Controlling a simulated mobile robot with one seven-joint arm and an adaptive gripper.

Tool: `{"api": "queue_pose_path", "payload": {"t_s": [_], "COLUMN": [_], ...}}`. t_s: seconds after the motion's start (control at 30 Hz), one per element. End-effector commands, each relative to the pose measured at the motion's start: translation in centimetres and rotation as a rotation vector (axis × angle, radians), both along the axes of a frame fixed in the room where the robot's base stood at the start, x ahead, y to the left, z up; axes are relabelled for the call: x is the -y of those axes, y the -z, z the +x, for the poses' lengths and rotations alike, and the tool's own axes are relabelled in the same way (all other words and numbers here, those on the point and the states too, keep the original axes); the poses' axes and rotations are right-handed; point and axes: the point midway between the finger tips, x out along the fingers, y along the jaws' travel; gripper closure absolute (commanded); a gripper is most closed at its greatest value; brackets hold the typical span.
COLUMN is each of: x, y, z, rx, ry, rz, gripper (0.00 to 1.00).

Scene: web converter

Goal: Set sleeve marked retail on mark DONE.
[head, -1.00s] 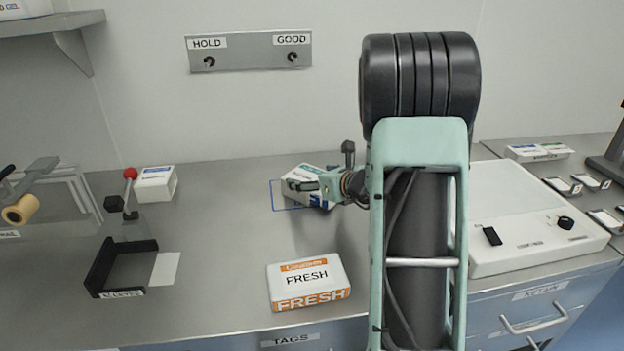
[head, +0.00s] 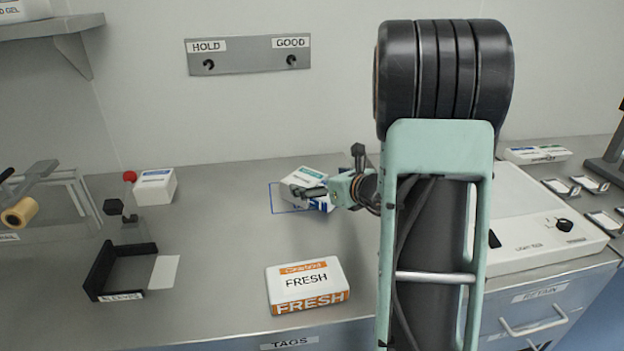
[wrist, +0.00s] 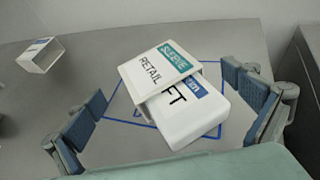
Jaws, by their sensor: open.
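A blue outline (wrist: 130,124) on the bench runs around and under the pair; no DONE lettering is legible. My gripper (wrist: 165,90) is open, one finger on each side of the pair; in the head view its fingers (head: 302,191) partly cover them.
A white box marked FRESH (head: 307,284) lies at the front. A black-walled fixture (head: 120,272) stands front left, a small white box (head: 155,185) behind it. A light box (head: 545,235) is at right. HOLD and GOOD pegs (head: 248,53) are on the wall. The middle-left bench is clear.

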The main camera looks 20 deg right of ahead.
Motion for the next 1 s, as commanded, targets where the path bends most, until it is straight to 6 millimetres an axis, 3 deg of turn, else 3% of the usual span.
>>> {"api": "queue_pose_path", "payload": {"t_s": [0.2, 0.4, 1.0], "x": [1.0, 1.5, 1.5], "y": [-2.0, -2.9, -3.1], "z": [-4.3, -6.8, -7.4], "rx": [0.002, 0.001, 0.000], "ry": [0.004, 0.003, 0.000], "rz": [0.000, 0.000, 0.000], "gripper": [0.00, 0.00, 0.00]}}
